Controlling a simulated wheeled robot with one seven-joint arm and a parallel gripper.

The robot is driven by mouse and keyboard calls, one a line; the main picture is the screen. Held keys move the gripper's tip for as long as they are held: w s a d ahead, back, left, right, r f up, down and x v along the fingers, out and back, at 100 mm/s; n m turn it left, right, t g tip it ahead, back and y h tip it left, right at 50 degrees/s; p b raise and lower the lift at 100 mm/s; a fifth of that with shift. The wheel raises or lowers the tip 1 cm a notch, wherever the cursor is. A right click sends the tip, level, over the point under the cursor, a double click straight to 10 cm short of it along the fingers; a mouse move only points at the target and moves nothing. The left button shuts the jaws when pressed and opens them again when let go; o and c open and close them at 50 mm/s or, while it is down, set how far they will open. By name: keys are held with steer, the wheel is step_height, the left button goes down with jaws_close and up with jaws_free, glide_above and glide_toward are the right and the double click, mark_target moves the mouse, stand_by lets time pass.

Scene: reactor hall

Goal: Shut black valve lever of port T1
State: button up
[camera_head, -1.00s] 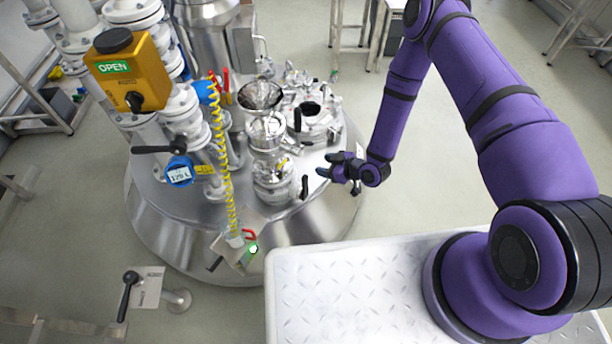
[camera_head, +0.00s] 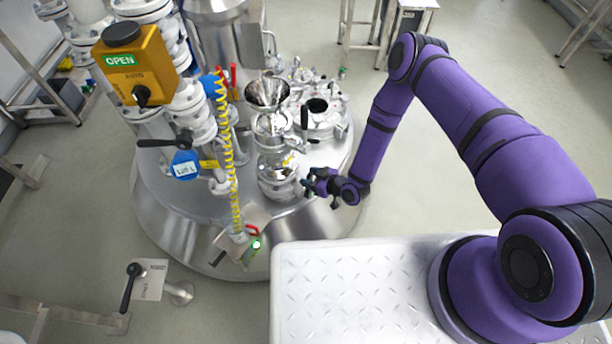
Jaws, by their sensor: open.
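My gripper (camera_head: 307,184) is open, just right of the lower part of the fitting, above the lid's front edge. A lower black lever, seen there a moment ago, now lies behind or between my dark fingers and cannot be told apart from them. Whether my fingers touch it cannot be told. No T1 label is readable, so which lever belongs to T1 is unclear.
A yellow box marked OPEN (camera_head: 135,66), another black lever (camera_head: 165,142) and a coiled yellow hose (camera_head: 227,150) stand left of the fitting. A separate black lever on a stand (camera_head: 130,287) is at lower left. The white platform (camera_head: 370,290) lies in front.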

steer(key=shift+x, duration=1.15)
jaws_close()
